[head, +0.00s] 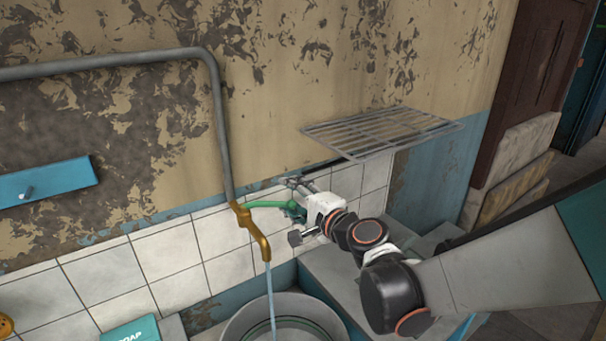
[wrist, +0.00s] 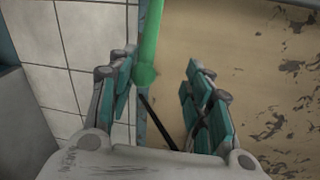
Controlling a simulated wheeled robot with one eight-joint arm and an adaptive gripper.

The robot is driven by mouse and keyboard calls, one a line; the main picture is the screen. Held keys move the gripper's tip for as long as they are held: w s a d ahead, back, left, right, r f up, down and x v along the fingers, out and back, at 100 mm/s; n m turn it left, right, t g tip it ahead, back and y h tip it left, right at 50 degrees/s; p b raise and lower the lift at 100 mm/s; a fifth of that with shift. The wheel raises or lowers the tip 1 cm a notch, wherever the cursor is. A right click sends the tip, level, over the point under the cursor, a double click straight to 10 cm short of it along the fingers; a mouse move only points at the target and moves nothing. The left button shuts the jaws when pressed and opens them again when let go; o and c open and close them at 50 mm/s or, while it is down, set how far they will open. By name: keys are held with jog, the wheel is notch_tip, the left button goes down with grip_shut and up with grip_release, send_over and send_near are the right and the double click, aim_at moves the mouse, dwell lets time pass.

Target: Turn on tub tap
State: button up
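The brass tap (head: 252,232) is fixed to a grey pipe on the wall. A stream of water (head: 271,297) runs from its spout down into the round metal tub (head: 238,328). Its long green handle (head: 268,204) points right, toward my gripper (head: 299,206). In the wrist view the handle (wrist: 150,45) comes down between the two spread fingers of my gripper (wrist: 160,85). The handle's end lies close to the left finger; I cannot tell whether they touch. The right finger is apart from it. My gripper is open and holds nothing.
A wire rack (head: 380,133) sticks out from the wall above and right of my gripper. White wall tiles (head: 165,262) are close behind the tap. A grey ledge (head: 335,280) lies below my arm. A teal box (head: 132,331) is at the bottom left.

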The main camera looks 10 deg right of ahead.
jog(key=w+d+p+v, duration=0.1)
jog(key=d+p+v, duration=0.1)
jog(key=v, duration=1.4)
jog(key=shift+d+p, duration=0.3)
jog(key=shift+p, duration=0.6)
dwell(1.5)
